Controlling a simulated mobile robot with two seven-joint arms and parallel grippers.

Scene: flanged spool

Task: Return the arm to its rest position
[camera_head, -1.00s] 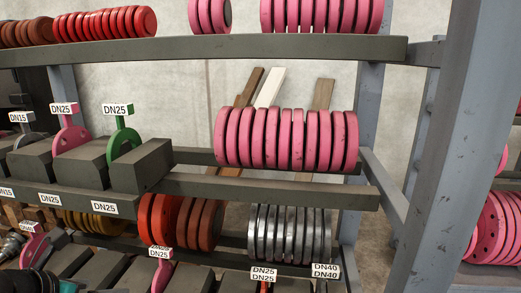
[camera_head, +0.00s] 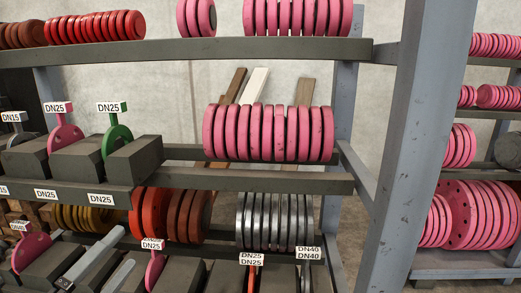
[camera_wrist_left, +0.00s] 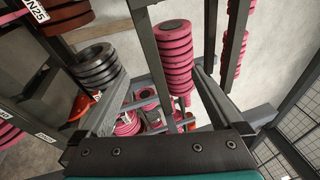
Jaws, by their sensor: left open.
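My left gripper (camera_head: 124,246) is low at the left in the head view, with two pale grey fingers apart and nothing seen between them. It is in front of the lower rack row, near a pink flange (camera_head: 155,270) with a DN25 tag. In the left wrist view my left gripper (camera_wrist_left: 163,76) has its two fingers spread wide. A stack of pink flanges (camera_wrist_left: 175,50) shows beyond the gap, apart from the fingers. The rest of the left arm is out of the head view. My right gripper is in neither view.
A grey rack post (camera_head: 412,150) stands right of centre. Racks hold pink flanges (camera_head: 268,133), steel flanges (camera_head: 275,222) and a green flange (camera_head: 117,140) in dark blocks. More pink flanges (camera_head: 470,215) stand at right. A wire mesh fence (camera_wrist_left: 298,110) shows in the wrist view.

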